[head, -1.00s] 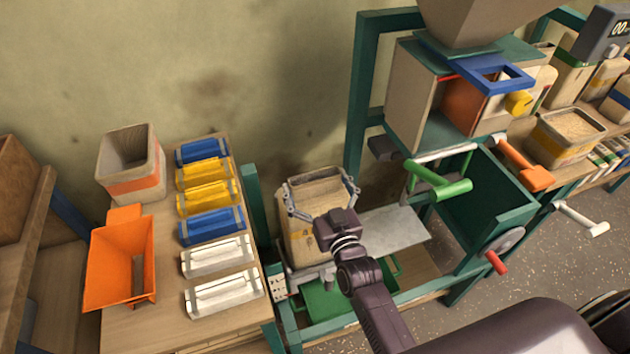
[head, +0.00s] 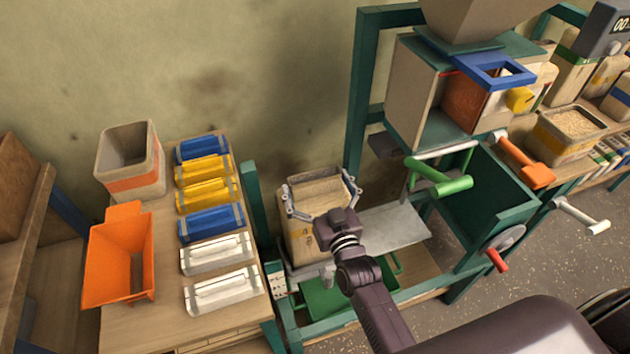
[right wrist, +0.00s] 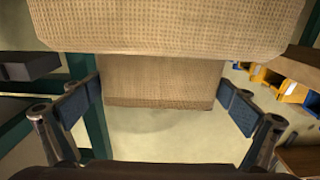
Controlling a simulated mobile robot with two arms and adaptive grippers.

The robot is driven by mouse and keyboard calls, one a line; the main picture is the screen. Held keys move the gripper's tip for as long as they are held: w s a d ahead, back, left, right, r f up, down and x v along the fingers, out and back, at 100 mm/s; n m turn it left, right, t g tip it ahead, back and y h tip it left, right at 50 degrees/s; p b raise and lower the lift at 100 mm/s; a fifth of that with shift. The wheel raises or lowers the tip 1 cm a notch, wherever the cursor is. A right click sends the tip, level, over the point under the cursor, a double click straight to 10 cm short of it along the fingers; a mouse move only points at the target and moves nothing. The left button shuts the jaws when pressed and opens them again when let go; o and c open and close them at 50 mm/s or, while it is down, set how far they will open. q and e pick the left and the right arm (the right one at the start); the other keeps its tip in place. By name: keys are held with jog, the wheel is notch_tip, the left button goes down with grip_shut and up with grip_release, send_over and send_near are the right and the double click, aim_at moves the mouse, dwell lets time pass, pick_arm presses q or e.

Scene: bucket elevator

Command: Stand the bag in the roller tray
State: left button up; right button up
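The bag (head: 303,236) is a tan, open-topped, filled sack. It stands upright at the left end of the green frame, above a grey support that it partly hides. My right gripper (head: 322,195) reaches over it from the front, one finger at each side of its upper part. In the right wrist view the blue pads of the gripper (right wrist: 161,105) lie against both sides of the bag (right wrist: 160,80). A green tray (head: 325,300) shows low in the frame under my arm; I cannot make out rollers on it. My left gripper is out of view.
A grey metal plate (head: 398,228) lies right of the bag. The machine with a green crank (head: 440,178) stands further right. The left table holds an orange scoop (head: 120,260), an empty bin (head: 130,160) and several blue, yellow and white holders (head: 218,254).

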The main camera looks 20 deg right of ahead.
jog(key=s, duration=1.2)
jog(key=s+a+f+g, duration=0.1)
jog(key=s+f+g, duration=0.25)
jog(key=f, duration=0.75)
jog(key=s+f+n+g+y, duration=0.15)
jog(key=s+f, duration=0.25)
jog(key=f, duration=0.7)
jog(key=s+a+f+g+h, duration=0.1)
jog(key=s+f+g, duration=0.3)
jog(key=f, duration=0.8)
jog(key=s+d+f+g, duration=0.2)
jog(key=s+f, duration=0.3)
jog(key=s, duration=0.4)
jog(key=s+d+f+g, duration=0.3)
jog(key=s+f, duration=0.3)
jog(key=s, duration=0.3)
jog(key=s+d+f+g+h, duration=0.1)
jog(key=s+d+f+g, duration=0.2)
jog(key=s+f, duration=0.3)
jog(key=s, duration=0.3)
jog(key=shift+d, duration=0.25)
